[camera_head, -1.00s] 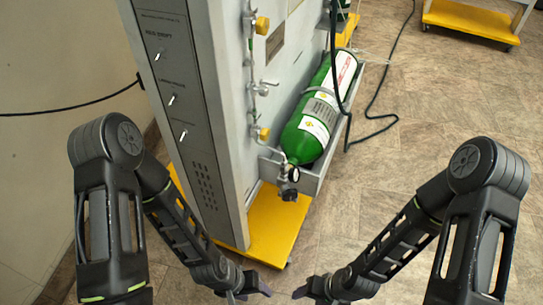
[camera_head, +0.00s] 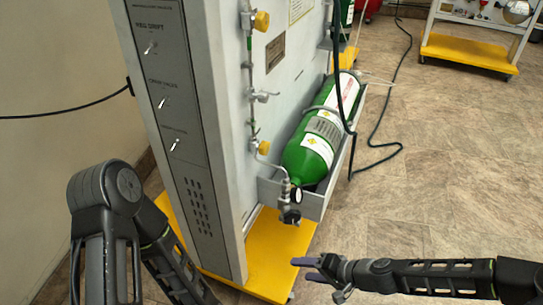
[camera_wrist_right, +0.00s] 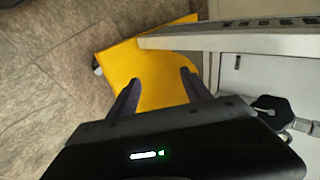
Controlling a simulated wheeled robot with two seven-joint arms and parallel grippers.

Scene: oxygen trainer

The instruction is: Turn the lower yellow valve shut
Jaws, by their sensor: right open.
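The lower yellow valve (camera_head: 263,147) is a small yellow knob on the pipe at the panel's side, in the head view. An upper yellow valve (camera_head: 261,21) sits higher on the same pipe line. My right gripper (camera_head: 305,268) is open and empty, below and to the right of the lower valve and well apart from it. In the right wrist view its two fingers (camera_wrist_right: 158,80) are spread over the yellow base, and neither yellow valve can be made out there. My left arm shows at the left of the head view, but its gripper is out of frame.
A green cylinder (camera_head: 308,158) lies in a grey tray (camera_head: 314,205), with a dark gauge and knob (camera_head: 291,208) at its lower end. The yellow base (camera_head: 270,250) juts out below the panel. A dark hose runs over the floor. Open floor (camera_head: 430,195) lies to the right.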

